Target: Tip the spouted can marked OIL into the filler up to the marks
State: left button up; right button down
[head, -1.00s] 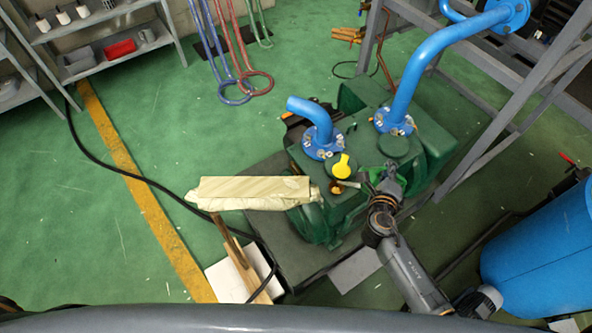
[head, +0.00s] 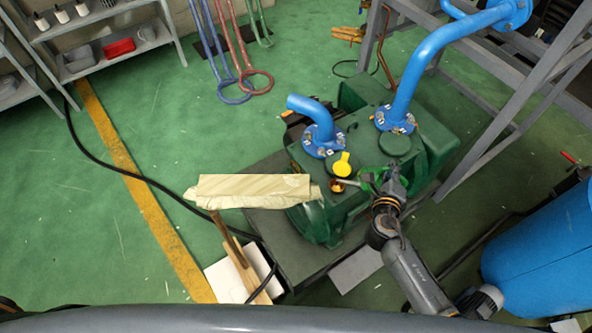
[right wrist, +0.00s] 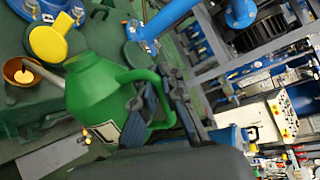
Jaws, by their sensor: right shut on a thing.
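The green spouted can (right wrist: 105,90) fills the middle of the right wrist view, tipped over, with a dark-edged label partly visible and its word unreadable. My right gripper (right wrist: 165,103) is shut on the can's handle. The can's pale spout (right wrist: 45,72) points at the brown round filler (right wrist: 17,74), its tip at or just over the opening. In the head view, my right gripper (head: 391,178) holds the can (head: 370,185) just right of the filler (head: 337,186) on the green pump. I cannot make out any oil stream or the level marks. My left gripper is not in view.
A yellow cap (head: 342,164) stands raised beside the filler. Blue flanged pipes (head: 318,128) rise from the pump behind it.

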jog(key=s+d+f+m+t+y+b, duration=0.1)
jog(key=d+f+m+b, duration=0.2)
jog(key=f+b, duration=0.3)
jog(key=s+d+f+m+t+y+b, duration=0.1)
jog(key=f+b, duration=0.6)
jog(key=b, duration=0.7)
jog(key=s+d+m, duration=0.1)
jog(key=d+m, duration=0.1)
jog(key=m, duration=0.1)
jog(key=shift+d+b, duration=0.3)
jog(key=shift+b, duration=0.1)
jog(key=f+m+b, duration=0.1)
jog(key=b, duration=0.2)
jog(key=m+t+b, duration=0.1)
jog(key=m+b, duration=0.1)
jog(key=b, duration=0.1)
jog(key=f+m+b, duration=0.1)
jog(key=b, duration=0.2)
jog(key=shift+w+a+f+t, duration=0.2)
jog(key=shift+a+f+t, duration=0.1)
jog(key=shift+a+f, duration=0.1)
jog(key=shift+r, duration=0.1)
